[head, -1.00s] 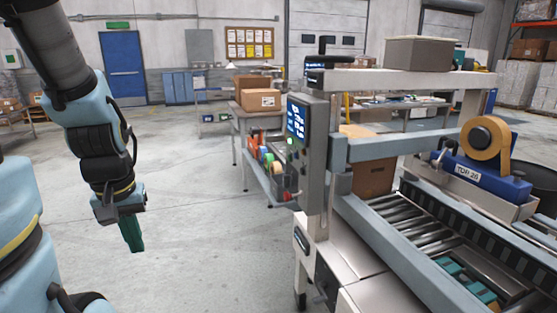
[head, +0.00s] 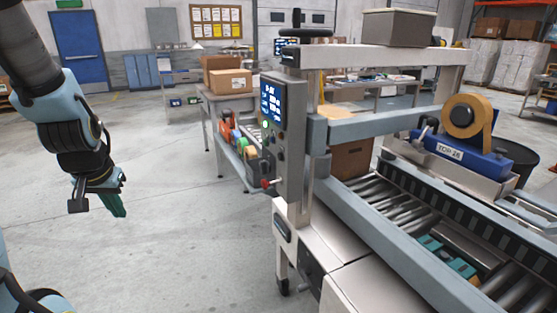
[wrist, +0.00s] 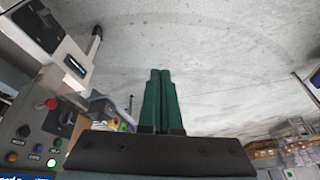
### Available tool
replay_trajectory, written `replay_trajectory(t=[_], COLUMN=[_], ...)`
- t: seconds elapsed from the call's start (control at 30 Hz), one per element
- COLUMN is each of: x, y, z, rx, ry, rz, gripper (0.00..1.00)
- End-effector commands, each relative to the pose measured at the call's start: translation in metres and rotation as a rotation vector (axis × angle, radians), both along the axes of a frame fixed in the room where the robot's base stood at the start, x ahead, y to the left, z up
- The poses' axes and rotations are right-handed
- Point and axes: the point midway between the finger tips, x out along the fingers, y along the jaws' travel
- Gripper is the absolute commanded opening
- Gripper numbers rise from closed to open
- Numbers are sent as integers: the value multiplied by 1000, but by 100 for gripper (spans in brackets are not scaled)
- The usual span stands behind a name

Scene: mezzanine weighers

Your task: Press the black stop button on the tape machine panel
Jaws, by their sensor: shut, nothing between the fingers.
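The tape machine panel (head: 283,150) is a grey upright box with a lit blue screen and small buttons, on the near left end of the machine. It also shows in the wrist view at the lower left (wrist: 35,125), with red, orange, blue and green buttons. A dark round control (wrist: 65,117) is beside the red one; its label is too small to read, so I cannot tell whether it is the stop button. My gripper (head: 120,212) has green fingers, shut and empty, well left of the panel and apart from it. Its fingers (wrist: 160,74) point at floor in the wrist view.
The roller conveyor (head: 385,200) runs right of the panel, with a tape roll (head: 467,116) on a blue dispenser above. A bench with cartons (head: 229,83) and coloured tape rolls stands behind the panel. The floor (head: 170,250) between my gripper and the machine is clear.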

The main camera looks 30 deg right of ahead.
Motion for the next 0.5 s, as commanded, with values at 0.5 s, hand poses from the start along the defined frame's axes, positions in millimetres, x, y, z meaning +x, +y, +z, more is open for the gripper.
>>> replay_trajectory(t=[0.5], x=[133], y=[-283], z=[-54], rx=[-66], ry=[-1087], rz=[-953], gripper=[0])
